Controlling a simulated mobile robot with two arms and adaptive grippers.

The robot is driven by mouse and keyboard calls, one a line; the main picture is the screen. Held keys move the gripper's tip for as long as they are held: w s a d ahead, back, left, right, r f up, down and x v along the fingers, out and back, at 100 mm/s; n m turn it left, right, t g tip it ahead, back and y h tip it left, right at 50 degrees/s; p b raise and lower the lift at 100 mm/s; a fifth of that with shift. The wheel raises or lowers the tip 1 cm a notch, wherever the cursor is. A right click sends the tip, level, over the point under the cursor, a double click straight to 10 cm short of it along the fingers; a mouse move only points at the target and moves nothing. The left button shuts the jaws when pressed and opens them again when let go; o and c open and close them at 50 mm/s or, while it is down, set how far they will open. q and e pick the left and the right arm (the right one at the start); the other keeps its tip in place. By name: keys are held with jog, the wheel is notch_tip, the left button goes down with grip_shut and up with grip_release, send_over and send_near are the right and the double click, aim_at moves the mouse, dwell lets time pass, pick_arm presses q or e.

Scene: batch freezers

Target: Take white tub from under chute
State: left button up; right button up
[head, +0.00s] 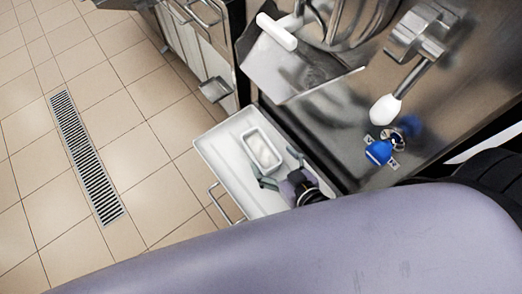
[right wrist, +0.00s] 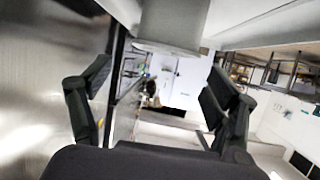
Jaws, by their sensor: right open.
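The white tub (head: 262,152) is a small, open rectangular container. It sits upright on a white pull-out tray (head: 222,165) at the front of the steel machine, below a sloped steel chute (head: 285,78). My right gripper (head: 281,168) is open beside the tub's near right side, with its fingers spread. Nothing shows between the fingers. Contact with the tub cannot be told. In the right wrist view the open fingers (right wrist: 155,100) frame a distant background. I cannot make out the tub there. My left gripper is not in view.
The steel machine front (head: 345,125) rises close to my right gripper. A white-tipped lever (head: 385,109) and a blue part (head: 379,151) stick out from it. Another cabinet (head: 190,45) stands at the upper left. Tiled floor with a drain grate (head: 86,155) is clear on the left.

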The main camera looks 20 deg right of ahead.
aim_at(260, 154)
jog(key=x, duration=0.2)
jog(key=shift+w+a+f, duration=0.1)
jog(key=shift+w+a, duration=0.1)
jog(key=shift+w, duration=0.15)
jog(key=shift+w+f, duration=0.15)
jog(key=shift+w, duration=0.1)
jog(key=x, duration=0.3)
jog(key=shift+w+a+f, duration=0.1)
jog(key=shift+w+f, duration=0.05)
jog(key=shift+w, duration=0.15)
jog(key=shift+w+a+f, duration=0.15)
jog(key=shift+w+f, duration=0.05)
jog(key=shift+w, duration=0.25)
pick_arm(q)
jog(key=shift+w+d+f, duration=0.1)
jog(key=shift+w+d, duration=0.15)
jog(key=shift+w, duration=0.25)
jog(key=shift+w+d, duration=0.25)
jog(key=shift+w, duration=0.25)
pick_arm(e)
jog(key=shift+c, duration=0.6)
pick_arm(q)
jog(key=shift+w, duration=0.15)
pick_arm(e)
jog(key=shift+s, duration=0.1)
jog(key=c, duration=1.3)
